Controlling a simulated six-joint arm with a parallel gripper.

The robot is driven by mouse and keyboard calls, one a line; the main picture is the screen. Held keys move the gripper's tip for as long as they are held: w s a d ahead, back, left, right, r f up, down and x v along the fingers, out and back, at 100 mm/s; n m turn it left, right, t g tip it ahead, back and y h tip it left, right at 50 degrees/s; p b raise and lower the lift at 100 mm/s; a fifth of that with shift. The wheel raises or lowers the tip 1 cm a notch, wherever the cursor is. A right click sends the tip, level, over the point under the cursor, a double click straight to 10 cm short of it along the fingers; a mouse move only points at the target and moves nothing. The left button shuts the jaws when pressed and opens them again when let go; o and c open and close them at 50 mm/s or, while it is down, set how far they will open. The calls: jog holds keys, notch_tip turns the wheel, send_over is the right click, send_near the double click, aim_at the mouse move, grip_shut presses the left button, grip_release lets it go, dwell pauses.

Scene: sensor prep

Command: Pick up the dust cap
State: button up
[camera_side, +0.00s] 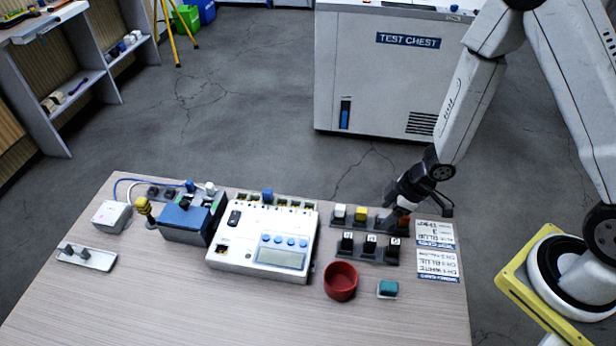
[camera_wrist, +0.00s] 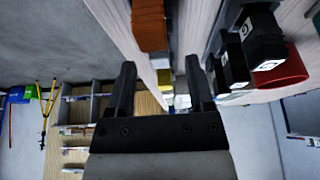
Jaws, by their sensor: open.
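No piece is marked as the dust cap, so I cannot tell for certain which one it is. An orange piece (camera_side: 403,219) sits at the right end of the back row of a dark rack. A white piece (camera_side: 340,211) and a yellow piece (camera_side: 361,214) stand left of it. My gripper (camera_side: 399,207) is low over that right end, partly hiding the orange piece. In the wrist view my gripper (camera_wrist: 160,82) is open, with nothing clearly held. There the orange piece (camera_wrist: 149,30) shows ahead, near the gap between the fingers.
Black pieces (camera_side: 370,244) with white labels stand in the front row. A red bowl (camera_side: 340,281) and a teal block (camera_side: 388,288) are in front. Label cards (camera_side: 436,250) lie right, a white instrument (camera_side: 225,258) left. The table front (camera_side: 200,318) is clear.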

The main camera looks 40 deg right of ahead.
jog(key=shift+x, duration=0.8)
grip_shut()
